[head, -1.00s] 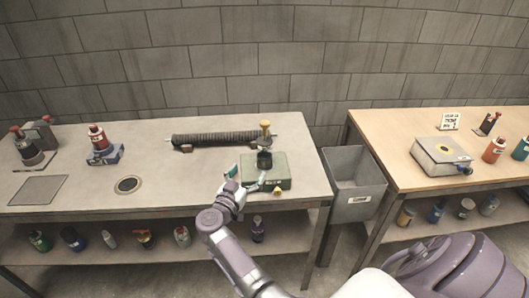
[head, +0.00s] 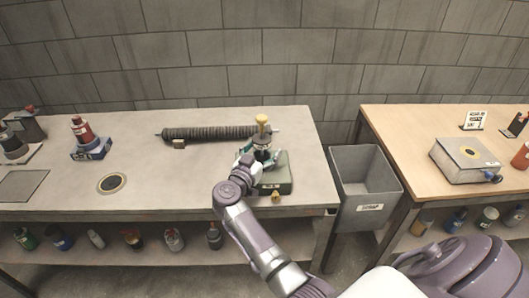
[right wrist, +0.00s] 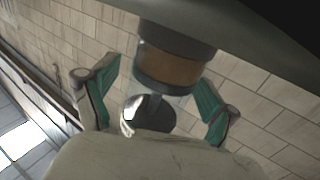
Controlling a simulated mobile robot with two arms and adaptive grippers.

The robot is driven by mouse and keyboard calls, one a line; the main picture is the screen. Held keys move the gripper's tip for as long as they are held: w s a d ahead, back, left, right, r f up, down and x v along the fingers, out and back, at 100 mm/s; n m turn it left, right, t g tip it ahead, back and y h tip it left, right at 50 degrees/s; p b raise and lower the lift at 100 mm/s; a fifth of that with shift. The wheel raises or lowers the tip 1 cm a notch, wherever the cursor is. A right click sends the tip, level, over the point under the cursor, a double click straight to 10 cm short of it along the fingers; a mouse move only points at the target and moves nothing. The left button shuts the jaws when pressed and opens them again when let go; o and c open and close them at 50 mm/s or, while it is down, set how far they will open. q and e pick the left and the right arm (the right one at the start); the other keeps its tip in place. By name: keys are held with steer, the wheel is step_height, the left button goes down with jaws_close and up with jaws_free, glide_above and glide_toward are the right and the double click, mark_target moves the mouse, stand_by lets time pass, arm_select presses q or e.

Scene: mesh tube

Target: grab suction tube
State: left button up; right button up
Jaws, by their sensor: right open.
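An upright tube with a yellow top (head: 262,121) stands on a green box (head: 279,181) on the left bench. In the right wrist view, the tube (right wrist: 166,68) shows a dark band, a tan band, a clear part and a dark round piece. My right gripper (head: 260,157) is at the tube, above the box. In the wrist view its teal fingers (right wrist: 158,105) are open, one on each side of the tube; I see no clear contact. A dark ribbed tube (head: 210,133) lies along the back of the bench. My left gripper is not in view.
A grey scrap bin (head: 366,190) stands between the left bench (head: 150,185) and the wooden bench (head: 415,135). A red bottle on a blue base (head: 90,140) and a round black disc (head: 112,183) are on the left. The bench middle is clear.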

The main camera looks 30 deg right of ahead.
steer(key=shift+s+a+r, duration=0.1)
steer(key=shift+a+r, duration=0.1)
steer(key=shift+s+a+r, duration=0.15)
steer(key=shift+c, duration=0.6)
steer(key=c, duration=1.3)
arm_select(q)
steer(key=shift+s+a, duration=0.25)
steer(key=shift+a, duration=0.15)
